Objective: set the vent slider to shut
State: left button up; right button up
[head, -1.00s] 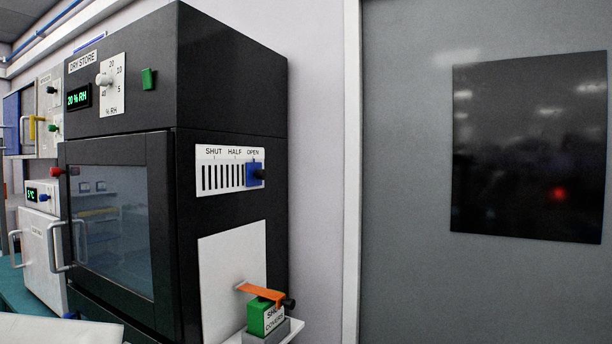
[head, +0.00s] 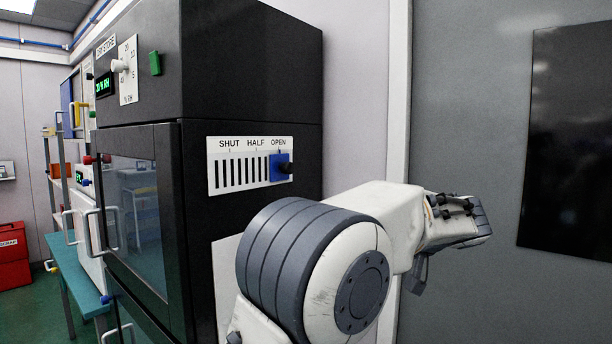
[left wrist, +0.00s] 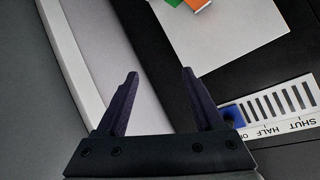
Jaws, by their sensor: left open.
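The vent slider is a blue block (head: 279,167) with a black knob on a white plate (head: 222,179) marked SHUT, HALF and OPEN, on the side of the black dry store cabinet. It stands under OPEN, at the right end; the dark slots to its left are uncovered. In the left wrist view the slider (left wrist: 233,114) shows at the right, partly behind a finger, with the plate (left wrist: 312,97) upside down. My left gripper (left wrist: 160,72) is open and empty, apart from the slider. In the head view its fingers cannot be made out. My right gripper is not in view.
A white panel (left wrist: 220,35) with a green block (left wrist: 270,14) and an orange piece (left wrist: 198,3) lies below the plate. The cabinet's glass door (head: 135,215) is closed. A grey door (head: 460,100) stands to the right.

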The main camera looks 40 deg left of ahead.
pick_arm(q)
jog(key=w+a+r+n+g+y, duration=0.1)
jog(key=w+a+r+n+y, duration=0.3)
jog(key=a+r+n, duration=0.55)
jog(key=n+g+y+p, duration=0.1)
jog(key=n+g+y, duration=0.1)
jog(key=y, duration=0.1)
send_near(290, 169)
jog(key=a+p, duration=0.1)
jog(key=a, duration=0.2)
jog(key=a+p, duration=0.2)
jog(key=a, duration=0.1)
jog(key=w+a+p, duration=0.1)
jog(key=a, duration=0.2)
jog(key=shift+a+r+p, duration=0.2)
jog(key=shift+p, duration=0.15)
jog(key=shift+a+f, duration=0.1)
jog(key=shift+a, duration=0.4)
grip_shut()
jog(key=shift+f, duration=0.1)
